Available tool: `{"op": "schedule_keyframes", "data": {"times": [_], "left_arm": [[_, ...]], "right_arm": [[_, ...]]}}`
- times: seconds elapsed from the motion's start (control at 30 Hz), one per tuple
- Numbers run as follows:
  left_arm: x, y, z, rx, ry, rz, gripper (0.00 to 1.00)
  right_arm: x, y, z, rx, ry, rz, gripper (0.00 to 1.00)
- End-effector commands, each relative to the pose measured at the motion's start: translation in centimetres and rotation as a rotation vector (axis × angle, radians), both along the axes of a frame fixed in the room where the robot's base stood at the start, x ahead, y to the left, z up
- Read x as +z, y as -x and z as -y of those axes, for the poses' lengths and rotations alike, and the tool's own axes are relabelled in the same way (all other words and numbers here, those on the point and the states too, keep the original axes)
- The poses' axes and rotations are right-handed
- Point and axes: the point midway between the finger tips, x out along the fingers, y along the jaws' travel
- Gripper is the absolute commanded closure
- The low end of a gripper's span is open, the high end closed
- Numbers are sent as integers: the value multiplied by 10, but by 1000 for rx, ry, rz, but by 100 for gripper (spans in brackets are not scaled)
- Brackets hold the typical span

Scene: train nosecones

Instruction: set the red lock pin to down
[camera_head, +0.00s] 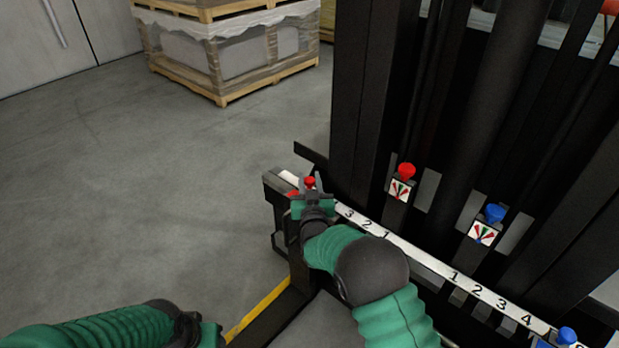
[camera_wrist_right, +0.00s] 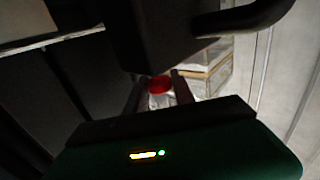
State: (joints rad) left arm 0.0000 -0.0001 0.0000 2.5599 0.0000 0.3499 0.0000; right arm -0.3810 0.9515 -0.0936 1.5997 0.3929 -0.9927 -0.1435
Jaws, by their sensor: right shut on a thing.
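A red pin (camera_head: 310,181) stands at the left end of the numbered white rail (camera_head: 420,257). My right gripper (camera_head: 312,186) is shut on this red pin, with its fingers on either side below the red top. In the right wrist view the red top (camera_wrist_right: 160,85) shows between the two dark fingertips; the lower part of the pin is hidden. A second red knob (camera_head: 406,170) stands on the black frame further right, above a small marked plate. My left gripper (camera_head: 211,335) is at the bottom left, over the floor, far from the pin; its fingers are not clear.
A blue knob (camera_head: 494,213) stands on the frame to the right, and another blue knob (camera_head: 566,336) sits near the rail's right end. Tall black posts (camera_head: 365,90) rise behind the rail. A wrapped pallet (camera_head: 235,55) stands at the back. The grey floor (camera_head: 150,190) is clear on the left.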

Motion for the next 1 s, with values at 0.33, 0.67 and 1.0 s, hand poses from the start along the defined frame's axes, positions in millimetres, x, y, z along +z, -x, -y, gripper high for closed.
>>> {"op": "schedule_keyframes", "data": {"times": [0.33,0.67,1.0], "left_arm": [[-6,0,0,0,0,0,49],[-6,0,0,0,0,0,49],[12,0,0,0,0,0,49]], "right_arm": [[-20,1,-1,2,1,-11,100],[-17,1,0,1,0,-5,49],[-11,30,-1,2,0,-7,49]]}}
